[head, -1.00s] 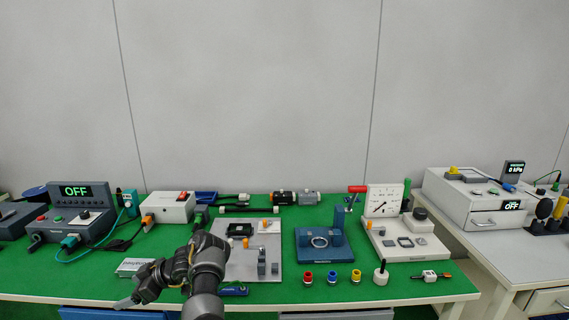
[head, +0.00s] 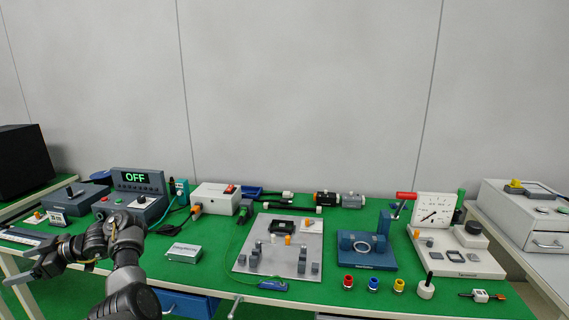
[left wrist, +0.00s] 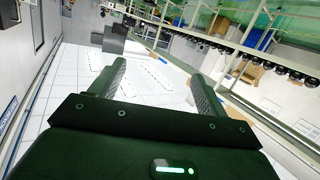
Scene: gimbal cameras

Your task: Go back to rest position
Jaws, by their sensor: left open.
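My left gripper (head: 26,277) is at the lower left of the head view, at the front edge of the green bench top (head: 215,290). Its arm comes up from the bottom of the picture and bends to the left. In the left wrist view the two fingers (left wrist: 158,85) stand wide apart with nothing between them. Behind them that view shows white floor and room fittings, tilted. My right gripper is in neither view.
Closest to my left arm stand a power unit reading OFF (head: 137,190), a small silver box (head: 184,253) and a dark box (head: 72,198). A grey plate with blocks (head: 262,262) and a blue fixture (head: 366,251) lie farther right. Wall behind is bare.

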